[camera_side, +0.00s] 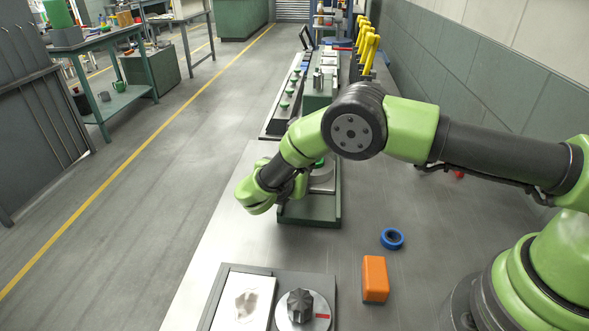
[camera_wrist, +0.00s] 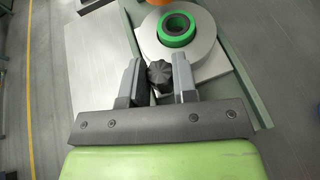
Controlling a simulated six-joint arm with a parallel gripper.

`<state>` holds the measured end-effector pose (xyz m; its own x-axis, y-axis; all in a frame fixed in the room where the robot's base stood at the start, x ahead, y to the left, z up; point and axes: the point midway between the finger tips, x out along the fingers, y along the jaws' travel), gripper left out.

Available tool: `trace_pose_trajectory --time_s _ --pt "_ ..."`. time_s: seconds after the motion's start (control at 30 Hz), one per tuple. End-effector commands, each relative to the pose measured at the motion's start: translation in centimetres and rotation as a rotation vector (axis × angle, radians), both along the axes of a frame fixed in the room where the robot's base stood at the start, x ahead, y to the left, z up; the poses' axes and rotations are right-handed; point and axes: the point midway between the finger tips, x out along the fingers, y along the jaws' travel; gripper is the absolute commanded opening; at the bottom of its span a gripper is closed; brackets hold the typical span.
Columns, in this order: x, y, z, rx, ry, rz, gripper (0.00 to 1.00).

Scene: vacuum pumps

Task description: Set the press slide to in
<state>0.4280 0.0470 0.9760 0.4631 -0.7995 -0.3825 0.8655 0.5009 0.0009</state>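The press (camera_side: 312,212) is a green base with a pale slide plate, partly hidden behind my arm in the side view. In the wrist view the slide plate (camera_wrist: 205,68) carries a grey disc with a green ring (camera_wrist: 178,28) around a dark centre. A black knob (camera_wrist: 160,73) sits at the plate's near edge. My gripper (camera_wrist: 156,66) is open, with one finger on each side of the knob; a small gap shows on the left. Contact on the right cannot be told. In the side view my gripper's fingers are hidden behind my wrist.
An orange block (camera_side: 375,279) and a blue tape roll (camera_side: 391,239) lie on the bench right of the press. A panel with a black dial (camera_side: 299,306) is at the front. A panel with green buttons (camera_side: 287,97) stands behind. Yellow handles (camera_side: 368,47) line the back right.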

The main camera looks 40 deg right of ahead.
Motion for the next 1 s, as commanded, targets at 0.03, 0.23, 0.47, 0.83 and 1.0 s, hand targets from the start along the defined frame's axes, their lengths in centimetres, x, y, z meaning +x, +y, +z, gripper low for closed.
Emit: trace_pose_trajectory --time_s 0.03,0.23,0.47,0.83,1.0 --pt "0.0 0.0 0.0 0.000 0.000 -0.001 0.09" --pt "0.2 -0.2 0.0 0.001 0.000 -0.003 0.00" --pt "2.6 -2.6 -0.1 0.003 -0.001 -0.002 0.00" --pt "3.1 -3.0 0.0 -0.001 0.000 0.004 0.31" --pt "3.1 -3.1 0.0 -0.001 0.000 0.000 0.52"
